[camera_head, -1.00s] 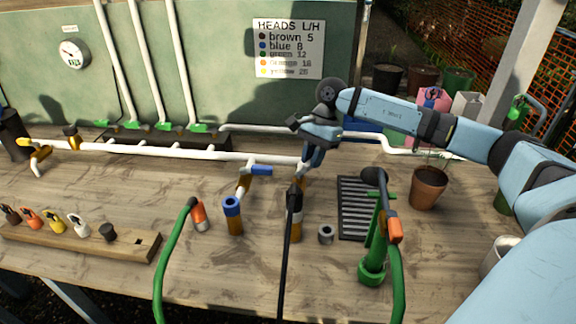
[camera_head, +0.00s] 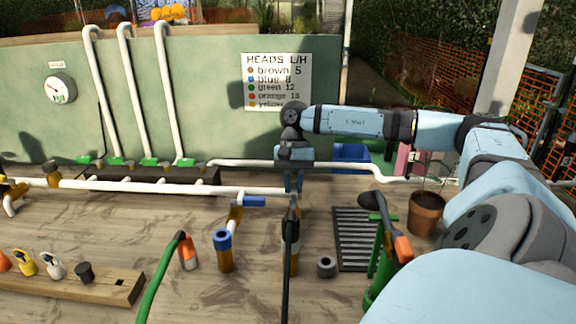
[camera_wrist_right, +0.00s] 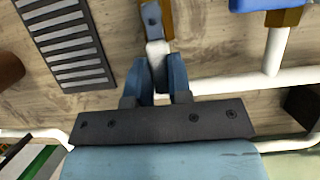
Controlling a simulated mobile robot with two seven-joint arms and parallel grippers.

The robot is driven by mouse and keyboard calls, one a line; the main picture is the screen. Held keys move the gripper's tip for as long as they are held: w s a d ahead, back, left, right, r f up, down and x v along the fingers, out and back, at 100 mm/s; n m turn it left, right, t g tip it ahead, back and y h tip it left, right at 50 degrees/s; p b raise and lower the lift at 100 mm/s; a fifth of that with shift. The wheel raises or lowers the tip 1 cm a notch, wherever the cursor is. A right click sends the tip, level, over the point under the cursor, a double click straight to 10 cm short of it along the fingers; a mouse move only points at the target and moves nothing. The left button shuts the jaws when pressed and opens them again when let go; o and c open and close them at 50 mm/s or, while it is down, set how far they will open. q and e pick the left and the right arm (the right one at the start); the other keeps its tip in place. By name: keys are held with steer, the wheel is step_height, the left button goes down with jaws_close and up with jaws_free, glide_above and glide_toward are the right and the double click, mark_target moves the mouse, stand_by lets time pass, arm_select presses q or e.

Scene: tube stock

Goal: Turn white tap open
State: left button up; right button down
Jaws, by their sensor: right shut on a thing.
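The white tap's lever (camera_wrist_right: 156,52) shows between the fingers of my right gripper (camera_wrist_right: 156,82) in the right wrist view. It is a pale lever with a darker grey end, over a brass-coloured body. The fingers are shut on it. In the head view my right gripper (camera_head: 293,186) points down at the right end of the white pipe (camera_head: 150,186), and it hides most of the tap there. A blue-handled tap (camera_head: 250,201) sits just to its left, apart from the gripper. My left gripper is not in view.
A black-tipped hose (camera_head: 291,235) stands upright in front of the gripper. A green hand pump (camera_head: 383,250) and a dark drain grate (camera_head: 354,240) are to the right. A wooden block with coloured heads (camera_head: 90,285) lies at front left. A terracotta pot (camera_head: 425,212) stands at right.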

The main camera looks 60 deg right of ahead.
stand_by(0.4)
steer(key=c, duration=1)
jaws_free()
steer(key=shift+c, duration=0.2)
steer(key=p+v, duration=0.2)
steer(key=v, duration=1.2)
steer(key=shift+f, duration=0.1)
